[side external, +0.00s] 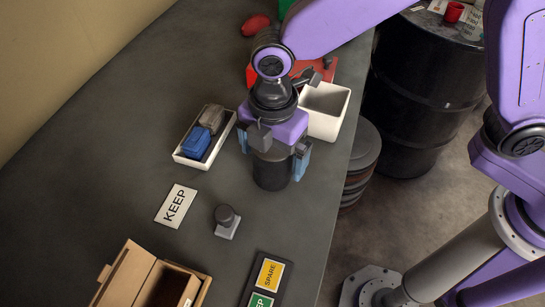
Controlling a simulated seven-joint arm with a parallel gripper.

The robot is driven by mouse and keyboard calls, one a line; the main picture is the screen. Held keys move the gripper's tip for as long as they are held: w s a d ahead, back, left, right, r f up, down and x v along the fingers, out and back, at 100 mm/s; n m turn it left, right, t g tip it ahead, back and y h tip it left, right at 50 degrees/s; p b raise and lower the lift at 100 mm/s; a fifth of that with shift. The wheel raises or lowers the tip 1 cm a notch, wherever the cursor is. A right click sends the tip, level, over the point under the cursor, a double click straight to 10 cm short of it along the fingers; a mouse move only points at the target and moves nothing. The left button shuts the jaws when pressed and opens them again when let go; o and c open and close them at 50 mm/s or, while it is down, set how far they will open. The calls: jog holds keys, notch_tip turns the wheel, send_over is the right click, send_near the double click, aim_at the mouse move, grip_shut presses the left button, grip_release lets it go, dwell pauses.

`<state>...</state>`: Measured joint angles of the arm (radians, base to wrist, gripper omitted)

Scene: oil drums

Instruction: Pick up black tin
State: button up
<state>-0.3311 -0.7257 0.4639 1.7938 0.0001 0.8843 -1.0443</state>
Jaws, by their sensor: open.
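The black tin (272,174) is a dark upright cylinder on the grey table, left of the table's right edge. My gripper (272,154) is directly above it, pointing down. Its fingers are apart, one on each side of the tin's upper part. The fingers overlap the tin's sides in this view, and I cannot tell whether they touch it. The tin's top is hidden by the gripper.
A white tray (179,158) with a blue and a grey-brown item lies left. A white bin (334,128) stands close behind right.

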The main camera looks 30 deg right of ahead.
jog(key=shift+f, duration=0.6)
jog(key=c, duration=1.2)
jog(key=shift+r, duration=0.2)
jog(key=shift+c, duration=0.2)
